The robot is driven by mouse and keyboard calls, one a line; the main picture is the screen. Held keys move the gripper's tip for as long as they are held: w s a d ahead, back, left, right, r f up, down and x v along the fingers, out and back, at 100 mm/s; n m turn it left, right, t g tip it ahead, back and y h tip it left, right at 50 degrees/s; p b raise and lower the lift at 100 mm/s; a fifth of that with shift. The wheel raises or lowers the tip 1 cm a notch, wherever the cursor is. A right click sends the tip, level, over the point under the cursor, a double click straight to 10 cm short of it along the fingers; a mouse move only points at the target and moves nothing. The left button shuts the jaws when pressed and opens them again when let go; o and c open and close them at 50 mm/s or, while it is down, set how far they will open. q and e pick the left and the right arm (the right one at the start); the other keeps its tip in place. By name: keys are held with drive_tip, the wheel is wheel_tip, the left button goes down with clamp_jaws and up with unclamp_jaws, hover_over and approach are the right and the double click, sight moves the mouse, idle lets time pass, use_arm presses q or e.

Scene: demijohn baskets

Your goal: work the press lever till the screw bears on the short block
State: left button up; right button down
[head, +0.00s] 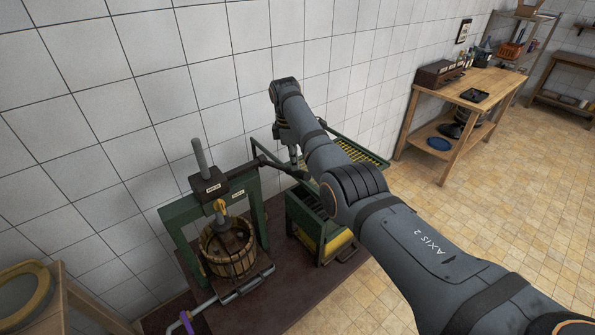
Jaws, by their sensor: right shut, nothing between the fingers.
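The press stands on a dark low table against the tiled wall. It has a green frame (183,212), a dark head block (210,186) and an upright grey screw (200,157). A wooden slatted basket (228,247) sits under the head. A dark lever bar (262,161) runs from near the head to the right. My right gripper (294,160) points down near the bar's far end, shut with nothing in it. I cannot tell whether it touches the bar. The short block cannot be made out clearly under the screw. My left gripper is not in view.
A green machine with a yellow part (340,243) stands just right of the press, partly behind my right arm. A wooden stool (65,292) is at lower left. A wooden workbench (475,90) stands at the back right. The tiled floor at right is clear.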

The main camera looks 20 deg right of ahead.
sight(295, 172)
drive_tip(key=shift+f, duration=0.3)
wheel_tip(295, 172, down, 3)
drive_tip(key=shift+s, duration=0.1)
drive_tip(key=shift+f+b, duration=0.3)
drive_tip(key=shift+f, duration=0.1)
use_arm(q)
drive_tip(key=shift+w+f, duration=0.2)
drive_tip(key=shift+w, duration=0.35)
